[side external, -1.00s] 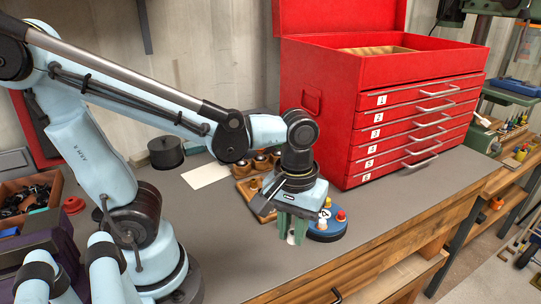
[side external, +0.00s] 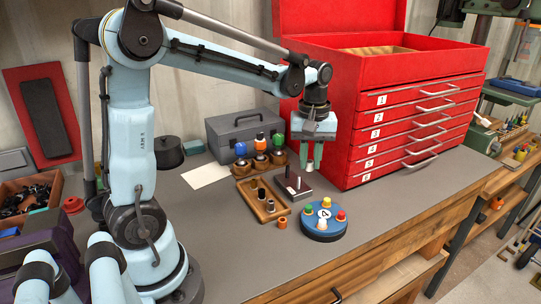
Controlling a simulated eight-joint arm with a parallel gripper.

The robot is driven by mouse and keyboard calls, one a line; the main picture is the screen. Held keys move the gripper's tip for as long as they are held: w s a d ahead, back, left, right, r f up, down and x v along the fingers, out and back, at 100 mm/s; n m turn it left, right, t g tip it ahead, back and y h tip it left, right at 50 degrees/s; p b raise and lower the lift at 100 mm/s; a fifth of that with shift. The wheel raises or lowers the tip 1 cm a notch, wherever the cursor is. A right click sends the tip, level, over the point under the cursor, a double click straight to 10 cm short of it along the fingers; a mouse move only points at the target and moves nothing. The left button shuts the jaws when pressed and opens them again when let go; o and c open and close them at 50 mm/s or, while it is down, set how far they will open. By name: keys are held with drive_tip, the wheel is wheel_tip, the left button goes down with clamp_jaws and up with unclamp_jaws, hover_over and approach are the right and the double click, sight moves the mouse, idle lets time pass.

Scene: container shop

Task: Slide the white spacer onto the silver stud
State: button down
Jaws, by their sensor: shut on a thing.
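My gripper (side external: 310,165) hangs upright with its green fingers pointing down, in front of the red tool chest. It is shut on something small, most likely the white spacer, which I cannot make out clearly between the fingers. Below and to the left of the fingers, a dark grey block (side external: 308,193) lies on the bench with thin upright studs. One of them looks like the silver stud (side external: 298,183); nothing clearly shows around it. The fingers are above the block's right end in the picture, apart from it.
A wooden tray (side external: 248,192) with dark and metal cylinders lies left of the block. A blue round stand (side external: 323,237) with coloured pegs and an orange ring (side external: 282,222) are in front. The red chest (side external: 335,110) is close to my gripper.

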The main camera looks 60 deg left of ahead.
drive_tip(key=shift+n, duration=0.5)
drive_tip(key=shift+w+a+f, duration=0.25)
drive_tip(key=shift+a+f, duration=0.55)
drive_tip(key=shift+a, duration=0.2)
drive_tip(key=shift+w+a+f, duration=0.25)
drive_tip(key=shift+a+f, duration=0.6)
drive_tip(key=shift+a, duration=0.15)
drive_tip(key=shift+w+a+f, duration=0.25)
drive_tip(key=shift+a+f, duration=0.55)
drive_tip(key=shift+a, duration=0.2)
drive_tip(key=shift+f, duration=2.05)
drive_tip(key=c, duration=0.9)
unclamp_jaws()
drive_tip(key=shift+r, duration=3.5)
